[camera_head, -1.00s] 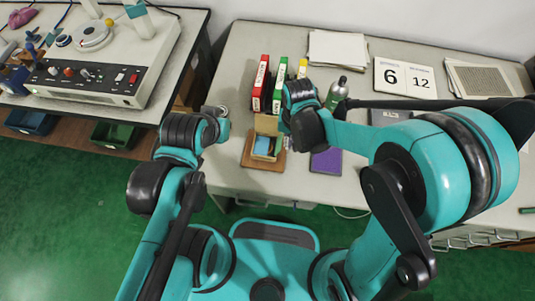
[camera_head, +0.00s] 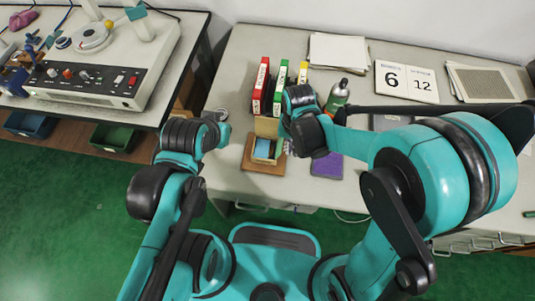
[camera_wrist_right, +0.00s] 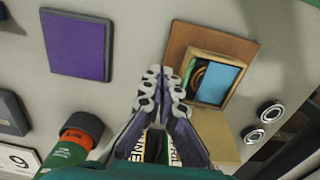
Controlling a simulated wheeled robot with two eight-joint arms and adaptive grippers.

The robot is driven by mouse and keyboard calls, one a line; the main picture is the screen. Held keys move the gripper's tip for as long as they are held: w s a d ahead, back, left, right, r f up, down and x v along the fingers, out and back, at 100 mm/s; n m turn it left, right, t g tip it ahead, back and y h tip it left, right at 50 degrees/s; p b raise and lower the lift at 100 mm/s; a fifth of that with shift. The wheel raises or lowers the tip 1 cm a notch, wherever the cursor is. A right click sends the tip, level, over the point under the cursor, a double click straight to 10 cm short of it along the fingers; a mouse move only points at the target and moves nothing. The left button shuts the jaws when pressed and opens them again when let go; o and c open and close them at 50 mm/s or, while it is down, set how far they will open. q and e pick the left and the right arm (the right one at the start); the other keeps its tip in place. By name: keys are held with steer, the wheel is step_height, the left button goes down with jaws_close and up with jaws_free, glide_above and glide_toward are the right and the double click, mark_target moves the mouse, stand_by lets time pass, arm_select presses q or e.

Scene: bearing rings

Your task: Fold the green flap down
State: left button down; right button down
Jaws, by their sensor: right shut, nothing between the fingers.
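A small tan box (camera_wrist_right: 215,57) with an open top stands on a brown wooden board (camera_wrist_right: 181,45). Something light blue (camera_wrist_right: 221,80) and a dark ring-like shape lie inside it. A tan flap (camera_wrist_right: 215,135) stands at the box's far side in the head view (camera_head: 267,127). My left gripper does not show.
A purple pad (camera_wrist_right: 77,45) lies beside the board. Red (camera_head: 261,85) and green (camera_head: 281,87) binders stand behind the box, with a bottle (camera_head: 337,97) to the right. Two metal rings (camera_wrist_right: 270,111) lie near the table edge.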

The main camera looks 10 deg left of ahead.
mark_target(267, 153)
steer(key=shift+f, duration=0.1)
stand_by(0.5)
steer(key=shift+f+b, duration=0.95)
steer(key=shift+a, duration=3.7)
steer(key=shift+f+b, duration=0.15)
steer(key=shift+b, duration=0.25)
step_height(267, 153, up, 8)
steer(key=p, duration=0.6)
